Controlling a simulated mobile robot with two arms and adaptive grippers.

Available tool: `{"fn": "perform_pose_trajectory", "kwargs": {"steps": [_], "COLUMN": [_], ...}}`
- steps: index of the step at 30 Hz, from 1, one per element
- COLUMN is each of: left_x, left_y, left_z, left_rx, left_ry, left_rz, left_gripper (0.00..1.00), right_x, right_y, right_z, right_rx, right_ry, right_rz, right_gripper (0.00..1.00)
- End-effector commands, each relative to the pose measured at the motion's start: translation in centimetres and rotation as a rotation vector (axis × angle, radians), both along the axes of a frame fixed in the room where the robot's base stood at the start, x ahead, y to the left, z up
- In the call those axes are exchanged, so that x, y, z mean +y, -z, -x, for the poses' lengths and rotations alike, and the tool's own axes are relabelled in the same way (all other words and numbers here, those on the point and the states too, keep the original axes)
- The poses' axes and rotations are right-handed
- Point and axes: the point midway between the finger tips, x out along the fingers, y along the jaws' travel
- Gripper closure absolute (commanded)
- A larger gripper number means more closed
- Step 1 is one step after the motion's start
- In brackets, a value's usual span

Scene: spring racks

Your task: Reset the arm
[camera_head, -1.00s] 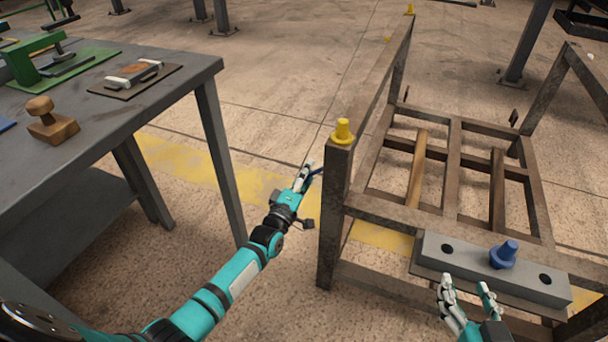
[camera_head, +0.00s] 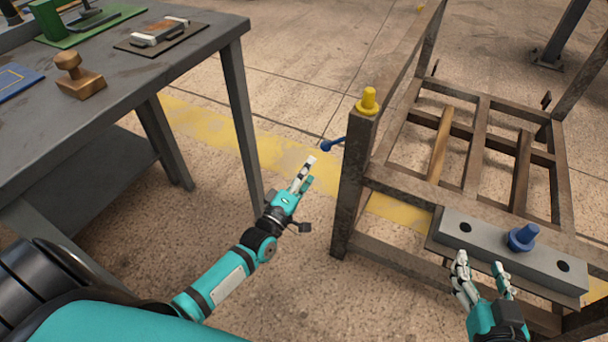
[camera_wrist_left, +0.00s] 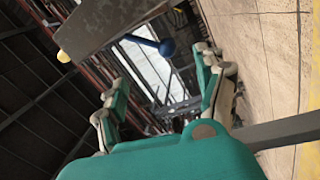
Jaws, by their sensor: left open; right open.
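My left arm comes in from the left in the head view. Its gripper (camera_head: 306,174) hangs over the floor between the workbench and the rack, apart from both. It is open and empty; its spread fingers also show in the left wrist view (camera_wrist_left: 160,98). My right gripper (camera_head: 479,268) is open at the lower right, in front of the rack's grey block, with nothing between its fingers. A blue ball-ended lever (camera_head: 334,144) sticks out from the rack post just beyond my left gripper. It also shows in the left wrist view (camera_wrist_left: 155,44).
The brown metal rack (camera_head: 349,190) stands at right, a yellow knob (camera_head: 368,100) on its post. Its grey block (camera_head: 487,243) carries a blue peg (camera_head: 523,238). The grey workbench (camera_head: 165,84) at left holds a wooden stamp (camera_head: 78,78). Bare floor lies between.

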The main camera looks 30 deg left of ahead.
Motion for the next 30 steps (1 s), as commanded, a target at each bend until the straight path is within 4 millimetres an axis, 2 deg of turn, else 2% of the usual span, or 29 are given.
{"fn": "perform_pose_trajectory", "kwargs": {"steps": [5,21,23,25,27,30], "left_x": [0.1,-0.2,-1.1,-3.1,-5.6,-8.2], "left_y": [0.1,0.1,-0.2,-0.9,-1.9,-3.4], "left_z": [1.2,1.3,1.6,2.5,3.9,6.1], "left_rx": [-0.001,0.003,0.010,0.030,0.053,0.079], "left_ry": [0.000,0.004,0.018,0.048,0.088,0.132], "left_rz": [-0.001,-0.012,-0.052,-0.154,-0.309,-0.551], "left_gripper": [0.28,0.28,0.28,0.28,0.28,0.28], "right_x": [0.0,0.0,0.0,0.0,0.0,0.0], "right_y": [0.0,0.0,0.0,0.0,0.0,0.0], "right_z": [0.0,0.0,0.0,0.0,0.0,0.0], "right_rx": [0.000,0.000,0.000,0.000,0.000,0.000], "right_ry": [0.000,0.000,0.000,0.000,0.000,0.000], "right_rz": [0.000,-0.001,-0.001,-0.001,0.000,0.000], "right_gripper": [0.49,0.49,0.49,0.49,0.49,0.49]}}
